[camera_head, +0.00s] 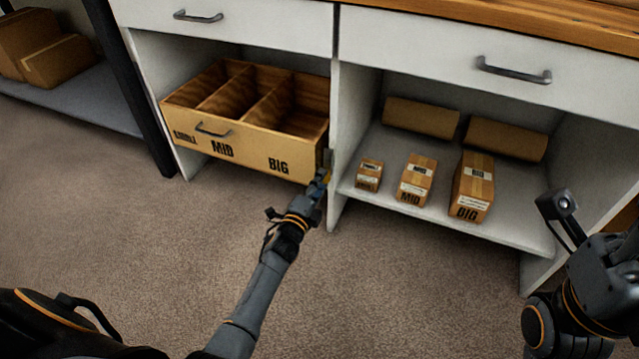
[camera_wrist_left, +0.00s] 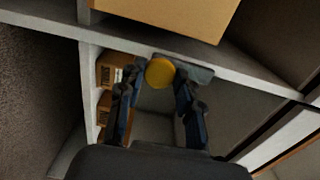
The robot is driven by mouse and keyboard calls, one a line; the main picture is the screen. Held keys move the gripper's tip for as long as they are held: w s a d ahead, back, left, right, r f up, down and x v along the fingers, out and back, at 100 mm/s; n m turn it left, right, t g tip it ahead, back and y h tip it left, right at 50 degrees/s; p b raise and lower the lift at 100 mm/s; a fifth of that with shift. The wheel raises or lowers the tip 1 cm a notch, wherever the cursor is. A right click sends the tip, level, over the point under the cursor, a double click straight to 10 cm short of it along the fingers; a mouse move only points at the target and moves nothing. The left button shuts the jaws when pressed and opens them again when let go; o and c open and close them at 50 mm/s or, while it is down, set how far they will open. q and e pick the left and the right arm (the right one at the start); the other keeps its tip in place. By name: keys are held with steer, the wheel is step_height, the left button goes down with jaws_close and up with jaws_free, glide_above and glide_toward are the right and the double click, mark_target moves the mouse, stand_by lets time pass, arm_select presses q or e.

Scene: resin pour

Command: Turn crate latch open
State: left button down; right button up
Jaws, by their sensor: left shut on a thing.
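The wooden crate (camera_head: 240,146) is a drawer-like box with open compartments, labelled MID and BIG on its front, pulled partly out of the left cabinet bay. The latch is at its right front corner; a grey plate and a round yellow knob (camera_wrist_left: 160,72) show in the left wrist view. My left gripper (camera_head: 324,177) is at that corner, shut on the latch knob, with a finger on each side of it. The latch is small and partly covered by the gripper in the head view. My right arm shows at the right edge, but its fingers do not.
A white divider (camera_head: 339,150) stands close right of my left gripper. The carpet (camera_head: 140,250) in front is clear.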

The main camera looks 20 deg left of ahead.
arm_select(q)
steer(key=c, duration=0.9)
jaws_free()
steer(key=s, duration=1.2)
steer(key=shift+a, duration=0.1)
